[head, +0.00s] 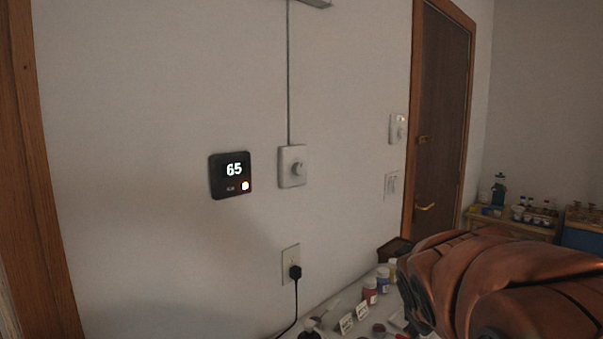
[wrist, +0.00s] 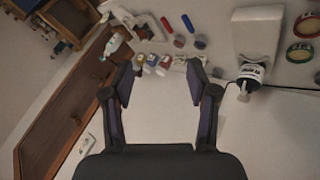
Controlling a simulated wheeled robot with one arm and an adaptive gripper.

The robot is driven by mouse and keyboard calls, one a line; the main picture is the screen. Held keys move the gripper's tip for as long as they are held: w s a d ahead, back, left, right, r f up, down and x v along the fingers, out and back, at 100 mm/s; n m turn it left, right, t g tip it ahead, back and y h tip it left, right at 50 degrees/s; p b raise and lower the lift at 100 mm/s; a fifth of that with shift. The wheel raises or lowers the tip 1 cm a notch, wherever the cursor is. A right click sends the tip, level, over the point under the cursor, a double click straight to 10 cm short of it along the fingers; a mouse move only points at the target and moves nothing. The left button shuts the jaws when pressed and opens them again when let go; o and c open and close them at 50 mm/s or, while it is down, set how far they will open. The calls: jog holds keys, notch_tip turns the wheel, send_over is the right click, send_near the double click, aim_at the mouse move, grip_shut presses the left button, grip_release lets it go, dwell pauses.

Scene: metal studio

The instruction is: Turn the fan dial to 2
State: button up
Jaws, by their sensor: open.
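A white wall plate with a round knob (head: 292,166) is on the wall in the middle of the head view, with a thin conduit running up from it. It looks like the fan dial; its markings and setting are too small to read. A second white plate with a small control (head: 397,128) is farther right, beside the door. My gripper (wrist: 163,80) is open and empty in the wrist view, and no dial shows between its fingers. The copper-coloured arm at the lower right of the head view is mine and is clear of the dial.
A black thermostat (head: 230,175) reading 65 is left of the dial. A black plug sits in an outlet (head: 291,264) below, its cord running down. Jars (head: 370,291) and small cards stand on the table along the wall. A wooden door (head: 440,120) is at right.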

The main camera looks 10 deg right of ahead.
aim_at(302, 168)
jog(key=w+d+r+n+t+h, duration=0.2)
jog(key=w+d+r+t, duration=0.15)
jog(key=w+r, duration=0.3)
jog(key=w+d+r+n+t+h, duration=0.1)
jog(key=w+d+r+n+t, duration=0.1)
jog(key=w+d+r, duration=0.4)
jog(key=w+a+r+n+t+y+b, duration=0.1)
jog(key=w+a+r+n+t, duration=0.15)
jog(key=w+r+n, duration=0.4)
jog(key=w+a+r+n+t+b, duration=0.1)
jog(key=w+r+n+t, duration=0.2)
jog(key=r, duration=0.6)
jog(key=w+a+r+n+t+y+b, duration=0.1)
jog(key=w+a+r+n+t+y, duration=0.3)
jog(key=a+n+y, duration=0.75)
jog(key=w+a+f+n+g+y, duration=0.2)
jog(key=a+f+n+g+y, duration=0.6)
jog(key=n, duration=0.5)
jog(key=shift+t+h, duration=0.5)
jog(key=shift+h, duration=0.25)
jog(key=shift+w+a+f+p, duration=0.15)
jog(key=shift+w+a+p, duration=0.2)
jog(key=shift+w, duration=0.65)
jog(key=shift+w+a+f+p, duration=0.2)
jog(key=shift+w+a, duration=0.25)
jog(key=shift+w, duration=0.6)
jog(key=shift+w+a+f+p, duration=0.2)
jog(key=shift+w+a, duration=0.2)
jog(key=shift+w, duration=0.6)
